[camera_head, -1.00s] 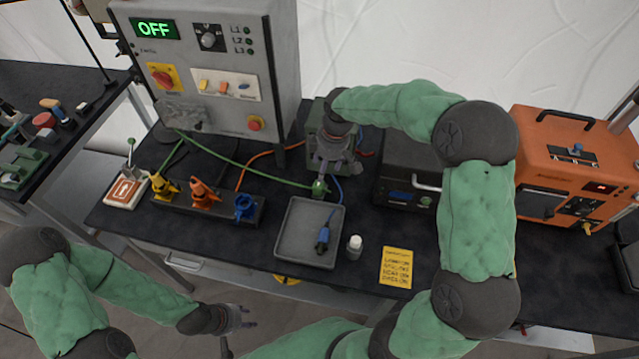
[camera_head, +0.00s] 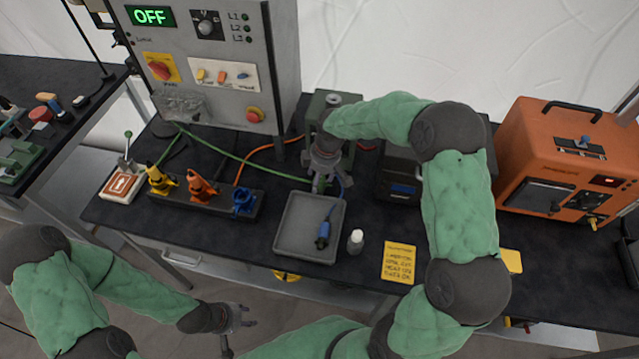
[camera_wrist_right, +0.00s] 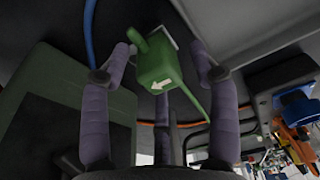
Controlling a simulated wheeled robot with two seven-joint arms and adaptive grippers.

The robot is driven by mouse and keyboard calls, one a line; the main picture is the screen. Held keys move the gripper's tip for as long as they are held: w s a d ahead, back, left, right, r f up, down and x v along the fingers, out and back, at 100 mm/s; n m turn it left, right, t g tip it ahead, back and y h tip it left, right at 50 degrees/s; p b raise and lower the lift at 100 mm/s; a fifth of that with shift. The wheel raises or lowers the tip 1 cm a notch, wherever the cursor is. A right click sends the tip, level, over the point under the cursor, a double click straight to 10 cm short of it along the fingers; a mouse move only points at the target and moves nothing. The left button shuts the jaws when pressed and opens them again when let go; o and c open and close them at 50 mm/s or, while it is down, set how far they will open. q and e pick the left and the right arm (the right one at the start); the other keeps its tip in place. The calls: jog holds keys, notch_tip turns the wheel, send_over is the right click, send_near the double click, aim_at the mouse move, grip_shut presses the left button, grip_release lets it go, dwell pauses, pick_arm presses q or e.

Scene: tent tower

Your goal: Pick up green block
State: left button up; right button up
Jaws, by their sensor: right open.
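The green block (camera_wrist_right: 158,62) has a white arrow on its face and a green cable running from it in the right wrist view. It lies between the spread purple-grey fingers of my right gripper (camera_wrist_right: 163,72), with visible gaps at the sides. In the head view my right gripper (camera_head: 322,178) points down at the table behind the grey tray, and it mostly hides the block. My left gripper (camera_head: 238,328) is empty, with its fingers apart, low in front of the table.
The grey tray (camera_head: 283,236) holds a blue connector (camera_head: 323,236). A white bottle (camera_head: 355,241) and a yellow note (camera_head: 399,263) are to its right. A rack (camera_head: 215,204) with yellow, orange and blue connectors stands left. Cables cross the table below the control box (camera_head: 213,105).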

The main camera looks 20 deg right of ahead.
grip_shut()
jog(key=shift+r, duration=0.15)
